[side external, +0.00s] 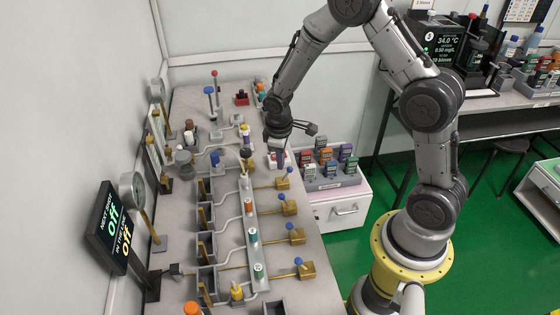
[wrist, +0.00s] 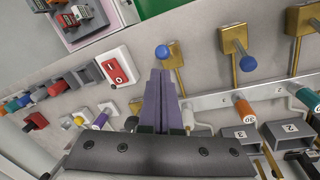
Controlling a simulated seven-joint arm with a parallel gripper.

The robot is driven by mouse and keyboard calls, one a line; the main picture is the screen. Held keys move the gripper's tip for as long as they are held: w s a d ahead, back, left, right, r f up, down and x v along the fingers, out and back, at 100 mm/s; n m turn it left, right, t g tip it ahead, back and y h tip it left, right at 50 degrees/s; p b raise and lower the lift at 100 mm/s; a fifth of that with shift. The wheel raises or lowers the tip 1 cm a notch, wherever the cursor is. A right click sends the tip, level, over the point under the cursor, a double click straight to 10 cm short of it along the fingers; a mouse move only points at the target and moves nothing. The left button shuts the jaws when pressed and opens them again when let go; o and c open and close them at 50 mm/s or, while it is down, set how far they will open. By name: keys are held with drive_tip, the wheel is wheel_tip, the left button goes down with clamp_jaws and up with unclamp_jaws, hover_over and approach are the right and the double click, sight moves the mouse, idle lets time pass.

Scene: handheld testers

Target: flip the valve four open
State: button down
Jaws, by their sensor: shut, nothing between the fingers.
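Several brass valves with blue-knobbed levers stand in a row along the bench's right side. The farthest valve (side external: 282,184) is nearest my gripper; its blue knob (wrist: 162,52) shows just beyond the fingertips in the wrist view. I cannot read a number on the valves. Another brass valve (wrist: 235,42) stands to its right there, with part of a third (wrist: 303,22). My gripper (wrist: 161,75) is shut and empty, pointing down over the bench. In the side view my gripper (side external: 277,148) is near the far end of the valve row; its fingertips are hard to make out.
A white box with a red switch (wrist: 118,68) is left of the fingers. Numbered bins (wrist: 290,130) and a pipe rail with coloured fittings (side external: 250,208) line the valves' left. A display (side external: 108,227) reads off twice. A rack of testers (side external: 330,182) stands beside the bench.

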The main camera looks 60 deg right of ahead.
drive_tip(key=shift+r, duration=0.65)
drive_tip(key=shift+w, duration=0.1)
drive_tip(key=shift+w+a+r, duration=0.1)
drive_tip(key=shift+w+r, duration=0.1)
drive_tip(key=shift+w, duration=0.1)
drive_tip(key=s+d+r, duration=0.3)
drive_tip(key=r, duration=0.5)
drive_tip(key=shift+s+d, duration=0.25)
drive_tip(key=shift+s, duration=0.1)
